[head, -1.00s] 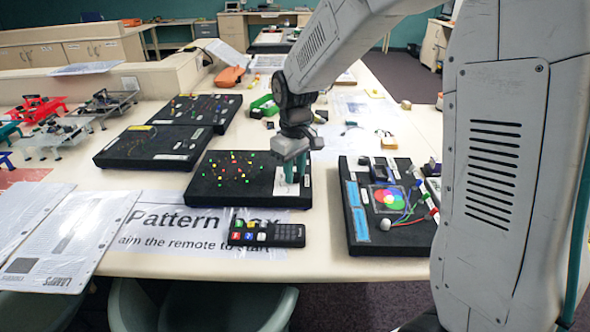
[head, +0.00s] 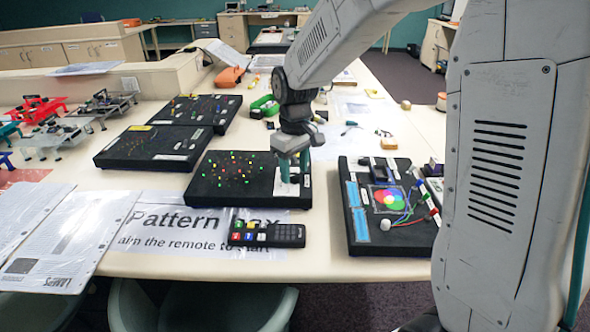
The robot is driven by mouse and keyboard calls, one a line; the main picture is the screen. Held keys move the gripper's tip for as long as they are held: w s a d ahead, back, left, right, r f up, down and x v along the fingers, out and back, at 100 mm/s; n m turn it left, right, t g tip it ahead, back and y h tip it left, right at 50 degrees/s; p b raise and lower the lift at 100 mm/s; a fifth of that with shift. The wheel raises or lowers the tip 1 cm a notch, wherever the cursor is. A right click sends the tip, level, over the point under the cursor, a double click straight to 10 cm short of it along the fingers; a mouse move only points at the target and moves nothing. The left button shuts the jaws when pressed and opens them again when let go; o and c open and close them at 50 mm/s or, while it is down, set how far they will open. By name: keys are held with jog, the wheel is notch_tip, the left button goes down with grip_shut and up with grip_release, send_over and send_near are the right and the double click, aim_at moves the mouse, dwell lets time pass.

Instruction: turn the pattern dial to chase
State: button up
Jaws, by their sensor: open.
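The pattern box (head: 222,199) is a black board with small red, green and yellow lights, on the table at the middle of the head view. A white panel (head: 281,188) is at its right end. My gripper (head: 294,172) points down over this panel with its teal fingers apart. The fingers hide part of the panel, and I cannot make out the pattern dial or its setting. I cannot tell whether the fingers touch anything.
A black remote (head: 267,235) lies on the printed sign (head: 180,222) in front of the box. A board with a coloured disc (head: 390,198) stands to the right. Two more dark boards (head: 150,148) (head: 205,110) sit behind left. White binders (head: 60,235) lie front left.

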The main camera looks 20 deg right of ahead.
aim_at(300, 187)
notch_tip(300, 187, up, 7)
dwell(0.3)
dwell(0.4)
jog(key=shift+s+f, duration=0.25)
jog(key=shift+s, duration=0.1)
jog(key=shift+s+d+f+m+g, duration=0.1)
jog(key=shift+s+f+m+g, duration=0.15)
jog(key=shift+s, duration=0.3)
jog(key=shift+s+f+m+g, duration=0.15)
jog(key=shift+s+m, duration=0.1)
jog(key=shift+s, duration=0.25)
jog(key=s+d+r+m+t, duration=0.1)
jog(key=s+r+m, duration=0.1)
jog(key=s, duration=1.1)
jog(key=s+d+r+m+t, duration=0.1)
jog(key=s+r, duration=0.2)
jog(key=s, duration=1)
jog(key=shift+s+d+r+m, duration=0.15)
jog(key=shift+s+d+m, duration=0.1)
jog(key=shift+d+m, duration=0.15)
jog(key=shift+a, duration=0.1)
dwell(1.2)
